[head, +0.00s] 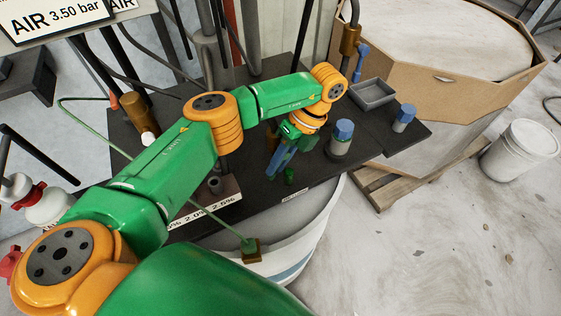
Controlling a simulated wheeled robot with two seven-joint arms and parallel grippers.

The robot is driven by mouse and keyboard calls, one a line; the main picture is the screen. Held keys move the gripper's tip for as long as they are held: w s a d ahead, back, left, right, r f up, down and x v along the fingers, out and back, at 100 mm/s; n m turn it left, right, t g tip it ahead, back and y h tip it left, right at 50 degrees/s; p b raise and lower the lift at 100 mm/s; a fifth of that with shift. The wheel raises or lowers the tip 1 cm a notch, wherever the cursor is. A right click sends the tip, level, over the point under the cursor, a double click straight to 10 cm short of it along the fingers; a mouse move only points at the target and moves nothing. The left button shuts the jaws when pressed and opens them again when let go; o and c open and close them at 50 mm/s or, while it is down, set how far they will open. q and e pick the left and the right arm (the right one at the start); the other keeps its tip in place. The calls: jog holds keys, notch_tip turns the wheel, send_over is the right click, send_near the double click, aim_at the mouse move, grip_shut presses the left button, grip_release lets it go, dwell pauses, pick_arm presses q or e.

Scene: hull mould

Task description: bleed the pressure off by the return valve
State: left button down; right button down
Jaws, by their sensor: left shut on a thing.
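My left gripper (287,134) reaches over the dark bench from the left, pointing down. It is shut on a slim blue lever (279,163), which slants down to the left; I take this to be the return valve's handle. The valve body under it is mostly hidden by the gripper and lever. A small green part (290,176) shows just beside the lever. Another valve, brass (350,40) with a blue lever (361,62) hanging down, sits on a pipe at the back. A sign (58,18) reads AIR 3.50 bar. My right gripper is not in view.
Two blue-capped containers (341,140) (404,118) and a grey tray (373,94) stand on the bench (240,85) right of my gripper. A white drum (300,235) stands below its front edge. Pipes and hoses crowd the back left.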

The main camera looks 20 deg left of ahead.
pick_arm(q)
jog(key=shift+r+g+y, duration=0.2)
jog(key=shift+g+y, duration=0.1)
jog(key=shift+g, duration=0.2)
jog(key=shift+s+a, duration=0.1)
jog(key=shift+a, duration=0.05)
jog(key=c, duration=0.8)
grip_release()
